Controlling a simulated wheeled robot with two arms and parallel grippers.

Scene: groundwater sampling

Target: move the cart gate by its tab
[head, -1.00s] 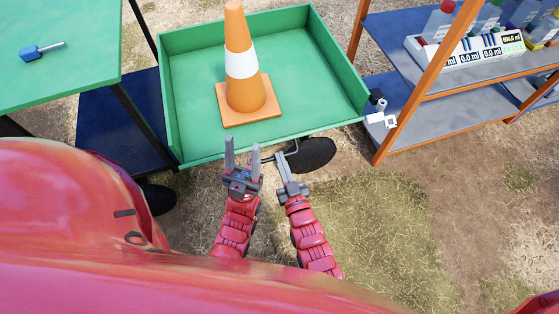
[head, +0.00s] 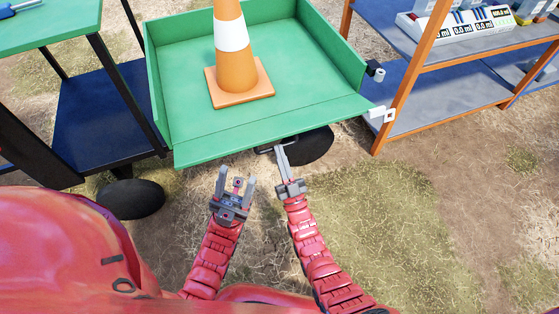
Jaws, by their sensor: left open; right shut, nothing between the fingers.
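The green cart (head: 180,65) stands ahead in the head view. Its gate (head: 265,132) is the front panel, folded down and lying outward from the tray floor along a seam. A small white tab with a square opening (head: 389,115) sticks out at the gate's right end. My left gripper (head: 236,178) is open and empty, just in front of the gate's left half. My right gripper (head: 283,153) is shut and empty, by the gate's lower edge near its middle. Both are apart from the tab, which is well to the right.
An orange and white cone (head: 236,60) stands in the cart. A dark latch piece (head: 374,69) sits on the cart's right wall. An orange-framed shelf (head: 425,87) with instruments stands close on the right, a green-topped table (head: 60,28) on the left. Open grass lies at front right.

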